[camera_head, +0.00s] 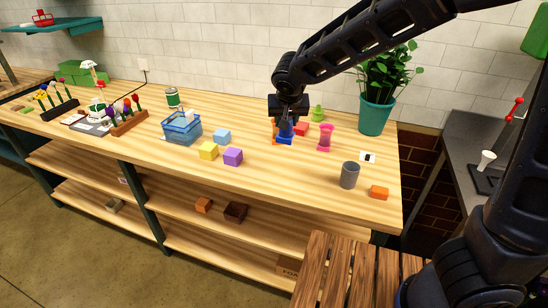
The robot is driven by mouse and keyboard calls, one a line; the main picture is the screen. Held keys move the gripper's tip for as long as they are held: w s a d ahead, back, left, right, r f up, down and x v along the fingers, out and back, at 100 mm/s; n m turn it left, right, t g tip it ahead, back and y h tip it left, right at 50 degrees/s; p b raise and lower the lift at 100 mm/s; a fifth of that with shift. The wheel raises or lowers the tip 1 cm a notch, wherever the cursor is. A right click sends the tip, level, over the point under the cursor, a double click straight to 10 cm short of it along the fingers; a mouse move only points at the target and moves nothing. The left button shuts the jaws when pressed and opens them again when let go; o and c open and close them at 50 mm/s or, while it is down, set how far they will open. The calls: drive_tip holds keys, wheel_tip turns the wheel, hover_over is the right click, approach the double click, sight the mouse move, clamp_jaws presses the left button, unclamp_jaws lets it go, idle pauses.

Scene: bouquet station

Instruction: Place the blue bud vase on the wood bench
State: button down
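A blue object, seemingly the blue bud vase (286,139), stands on the long light-wood worktop toward the back, directly below my gripper (287,121). My gripper points down over it and hides its upper part. I cannot tell whether the fingers are apart around it or shut on it. A slatted brown wood bench (345,268) is in the lower right foreground, lower than the worktop. The part of its top that I see is bare.
A pink vase (324,138), a red block (302,129) and a green item (318,113) are close on the right. A potted plant (376,115) stands behind.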

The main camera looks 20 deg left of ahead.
wheel_tip(320, 180, down, 17)
idle(0.7)
drive_tip(key=shift+f, duration=0.15)
drive_tip(key=c, duration=0.9)
unclamp_jaws()
drive_tip(key=shift+o, duration=0.2)
drive_tip(key=v, duration=1.2)
drive_tip(key=shift+r, duration=0.25)
